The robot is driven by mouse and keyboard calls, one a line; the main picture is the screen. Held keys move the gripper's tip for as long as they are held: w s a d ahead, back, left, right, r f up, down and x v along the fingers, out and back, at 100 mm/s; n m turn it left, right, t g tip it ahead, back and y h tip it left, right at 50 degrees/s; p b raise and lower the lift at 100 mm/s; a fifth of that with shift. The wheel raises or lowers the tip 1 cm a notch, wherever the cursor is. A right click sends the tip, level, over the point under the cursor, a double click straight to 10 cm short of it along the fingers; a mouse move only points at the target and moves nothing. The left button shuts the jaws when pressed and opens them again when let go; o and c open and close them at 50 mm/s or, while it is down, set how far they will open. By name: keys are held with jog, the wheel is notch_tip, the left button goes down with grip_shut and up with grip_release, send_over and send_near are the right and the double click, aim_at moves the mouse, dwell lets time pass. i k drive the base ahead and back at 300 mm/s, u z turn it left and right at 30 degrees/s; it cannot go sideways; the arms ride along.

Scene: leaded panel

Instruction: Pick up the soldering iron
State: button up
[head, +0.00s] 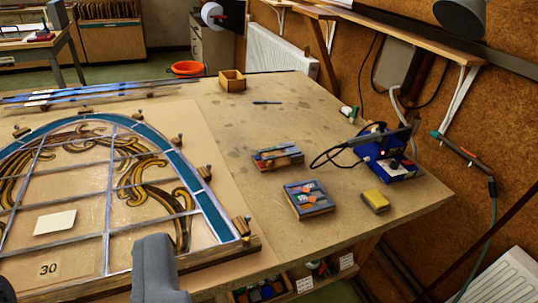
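The soldering iron (364,139) appears to rest at the blue soldering station (388,160), near the table's right edge. Its grey handle slants across the top of the station and a dark cable loops off to the left. Its tip is too small to make out. A grey part of my gripper (155,268) shows at the bottom, left of centre, in front of the panel frame. It is well to the left of and nearer than the iron, apart from it. The rest of the gripper is out of frame, so its opening does not show.
The leaded panel (108,238) fills the table's left side. Two small trays (308,199) (278,157) and a yellow sponge block (375,201) lie before the station. A wooden box (232,80) stands at the back. Bare tabletop (235,130) lies between panel and trays.

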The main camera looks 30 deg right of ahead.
aim_at(415, 120)
jog(key=z, duration=1.75)
jog(key=i, duration=2.05)
jog(key=u, duration=0.6)
